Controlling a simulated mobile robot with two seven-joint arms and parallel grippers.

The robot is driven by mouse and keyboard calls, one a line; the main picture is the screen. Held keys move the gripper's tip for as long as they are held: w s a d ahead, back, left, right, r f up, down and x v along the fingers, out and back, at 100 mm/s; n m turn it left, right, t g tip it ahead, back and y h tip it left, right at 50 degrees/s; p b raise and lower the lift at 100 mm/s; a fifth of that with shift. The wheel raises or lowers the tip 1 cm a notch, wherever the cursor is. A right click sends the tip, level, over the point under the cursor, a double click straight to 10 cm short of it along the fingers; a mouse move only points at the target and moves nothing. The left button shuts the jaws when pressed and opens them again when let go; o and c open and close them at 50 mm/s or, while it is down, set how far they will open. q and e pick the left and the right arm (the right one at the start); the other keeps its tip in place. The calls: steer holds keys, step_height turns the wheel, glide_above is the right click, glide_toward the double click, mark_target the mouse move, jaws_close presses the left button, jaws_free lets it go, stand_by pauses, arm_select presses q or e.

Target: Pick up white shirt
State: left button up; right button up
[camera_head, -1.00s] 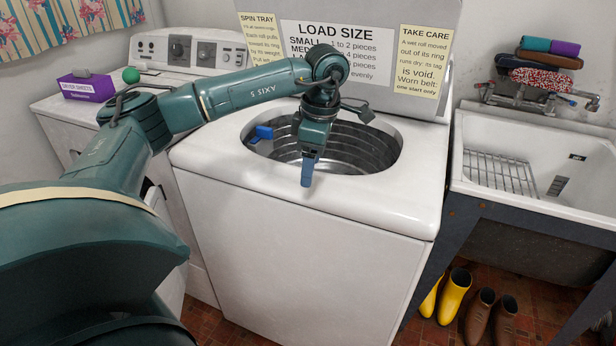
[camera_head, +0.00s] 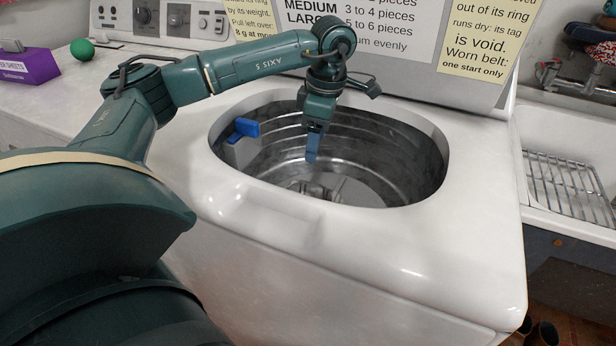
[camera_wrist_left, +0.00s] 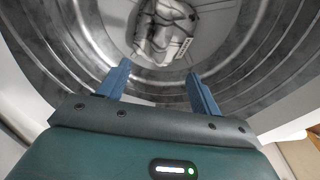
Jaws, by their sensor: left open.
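A crumpled greyish-white piece, seemingly the white shirt (camera_wrist_left: 163,30), lies on the tub floor in the left wrist view. It has a small pale patch with dark marks. In the head view it shows only partly at the bottom of the washer tub (camera_head: 395,150), as a pale shape (camera_head: 325,188). My left gripper (camera_head: 312,157) points down over the tub opening, apart from the shirt. Its two blue fingers stand apart and empty in the left wrist view (camera_wrist_left: 158,70). In the head view one finger hides the other. My right gripper is in neither view.
The white washer top (camera_head: 460,230) surrounds the round opening. A blue part (camera_head: 243,129) sits at the opening's left inner edge. A sign panel (camera_head: 400,40) stands behind. A green ball (camera_head: 82,50) and a purple box (camera_head: 28,66) are left; a sink with a rack (camera_head: 565,185) is right.

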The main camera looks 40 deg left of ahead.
mark_target(309, 185)
arm_select(q)
steer(key=f, duration=0.5)
steer(key=a+f+b, duration=0.1)
steer(key=f, duration=0.2)
steer(key=shift+s+f, duration=0.1)
steer(key=shift+s, duration=0.1)
steer(key=shift+s+a+f+b, duration=0.1)
steer(key=shift+f+b, duration=0.15)
steer(key=shift+f, duration=1.1)
steer(key=shift+s+f+b, duration=0.1)
steer(key=shift+f+b, duration=0.1)
steer(key=shift+f, duration=1.15)
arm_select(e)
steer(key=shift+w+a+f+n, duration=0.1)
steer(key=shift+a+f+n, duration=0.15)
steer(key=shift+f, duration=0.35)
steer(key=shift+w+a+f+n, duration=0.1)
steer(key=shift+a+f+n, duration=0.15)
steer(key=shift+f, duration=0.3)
arm_select(q)
steer(key=shift+c, duration=0.4)
steer(key=c, duration=0.3)
jaws_close()
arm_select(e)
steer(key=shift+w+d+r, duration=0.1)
